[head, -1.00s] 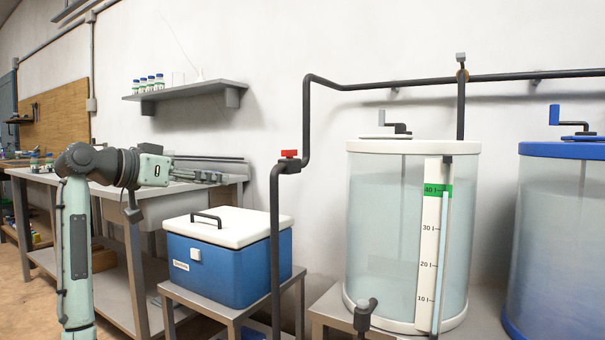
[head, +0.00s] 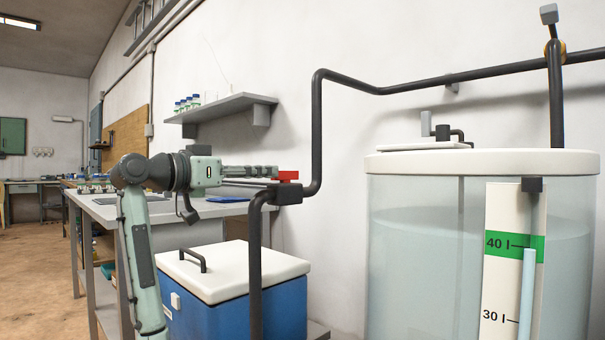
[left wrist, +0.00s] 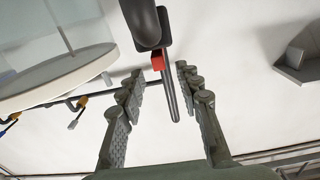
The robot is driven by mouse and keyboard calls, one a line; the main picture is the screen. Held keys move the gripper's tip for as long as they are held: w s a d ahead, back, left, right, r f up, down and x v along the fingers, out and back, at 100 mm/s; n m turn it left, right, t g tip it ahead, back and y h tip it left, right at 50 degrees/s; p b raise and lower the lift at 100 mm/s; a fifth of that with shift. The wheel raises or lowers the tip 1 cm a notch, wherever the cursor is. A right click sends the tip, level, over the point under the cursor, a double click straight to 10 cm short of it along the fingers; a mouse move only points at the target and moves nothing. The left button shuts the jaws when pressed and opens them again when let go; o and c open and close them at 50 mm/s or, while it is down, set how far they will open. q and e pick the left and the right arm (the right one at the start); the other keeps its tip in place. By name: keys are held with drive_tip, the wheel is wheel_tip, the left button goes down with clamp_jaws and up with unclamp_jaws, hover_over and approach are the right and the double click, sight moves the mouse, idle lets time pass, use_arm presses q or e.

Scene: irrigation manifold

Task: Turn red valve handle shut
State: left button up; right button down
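The red valve handle (head: 287,175) sits on top of a dark valve body on the black pipe (head: 317,125), left of the tank. My left gripper (head: 272,172) points right towards it, with its fingertips close beside the handle. In the left wrist view the red handle (left wrist: 157,62) shows just beyond the gap between the two spread fingers (left wrist: 158,75). The fingers are open and not closed on it. Whether a fingertip touches the handle I cannot tell. My right gripper is out of view.
A clear tank (head: 420,250) with a white lid stands right of the valve; its gauge (head: 510,270) reads about 40 l. A blue cooler (head: 280,315) with a white lid is below the gripper. A workbench (head: 100,205) and a wall shelf (head: 222,105) with small bottles are behind.

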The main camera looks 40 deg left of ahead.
sight(285, 177)
use_arm(q)
drive_tip(key=w, duration=0.7)
drive_tip(key=shift+w+d, duration=0.1)
drive_tip(key=shift+d, duration=0.25)
clamp_jaws()
